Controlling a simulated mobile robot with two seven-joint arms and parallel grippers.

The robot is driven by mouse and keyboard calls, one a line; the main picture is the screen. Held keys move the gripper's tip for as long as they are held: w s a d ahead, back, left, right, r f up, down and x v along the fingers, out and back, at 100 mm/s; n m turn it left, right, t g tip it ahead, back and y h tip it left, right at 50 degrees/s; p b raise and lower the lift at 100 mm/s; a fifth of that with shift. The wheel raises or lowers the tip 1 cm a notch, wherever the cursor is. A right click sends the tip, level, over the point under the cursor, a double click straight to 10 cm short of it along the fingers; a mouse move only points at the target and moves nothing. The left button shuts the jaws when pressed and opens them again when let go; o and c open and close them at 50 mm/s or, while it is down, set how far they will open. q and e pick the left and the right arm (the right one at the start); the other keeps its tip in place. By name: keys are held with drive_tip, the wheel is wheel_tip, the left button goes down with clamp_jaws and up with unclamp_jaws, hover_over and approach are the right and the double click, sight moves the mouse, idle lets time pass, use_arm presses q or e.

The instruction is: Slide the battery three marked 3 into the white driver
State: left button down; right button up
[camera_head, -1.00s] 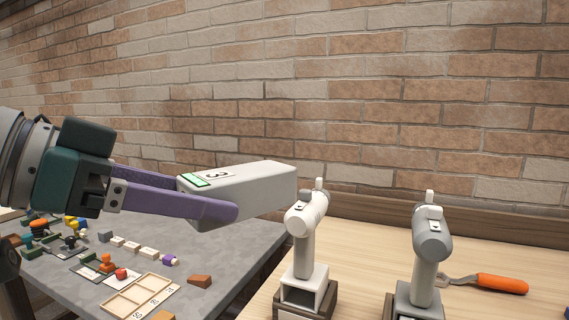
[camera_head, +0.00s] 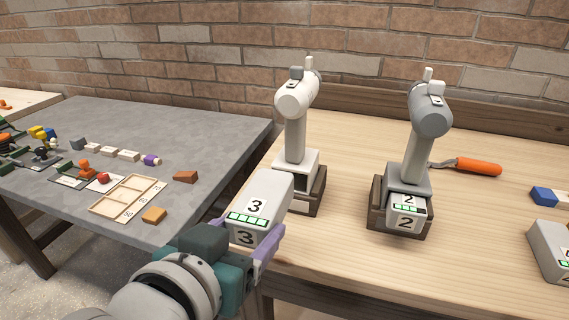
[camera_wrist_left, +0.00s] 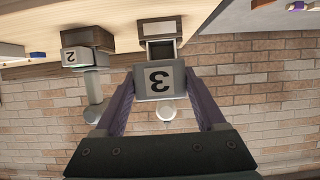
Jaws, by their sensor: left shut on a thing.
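Battery three (camera_head: 262,203), a light grey block marked 3 with a green bar strip, is held in my left gripper (camera_head: 245,243). The gripper's purple fingers are shut on its sides. The battery also shows in the left wrist view (camera_wrist_left: 158,80), between the fingers. The white driver (camera_head: 296,130) stands upright in a dark wooden holder. Its hollow base opening faces my gripper; the opening (camera_wrist_left: 161,48) shows in the left wrist view just beyond the battery. In the head view the battery is in front of and left of the opening, partly overlapping the base. Whether they touch is unclear.
The grey driver (camera_head: 421,130) stands to the right with battery 2 (camera_head: 407,212) in its base. An orange-handled tool (camera_head: 478,167) lies behind it. Another battery (camera_head: 551,250) is at the right edge. A grey table (camera_head: 220,130) with small parts is at left.

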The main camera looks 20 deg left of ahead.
use_arm(q)
drive_tip(key=shift+r, duration=0.1)
drive_tip(key=shift+a+r+p, duration=0.1)
drive_tip(key=shift+r+p, duration=0.05)
drive_tip(key=shift+p, duration=0.25)
drive_tip(key=w+f+b, duration=0.5)
drive_tip(key=f+b, duration=0.1)
drive_tip(key=b, duration=0.1)
drive_tip(key=shift+w, duration=0.35)
drive_tip(key=shift+w+f, duration=0.1)
idle(0.3)
drive_tip(key=shift+w+d+b, duration=0.2)
drive_tip(key=shift+w+b, duration=1.15)
drive_tip(key=shift+w, duration=0.9)
drive_tip(key=shift+w+b, duration=1.5)
drive_tip(key=shift+w, duration=0.65)
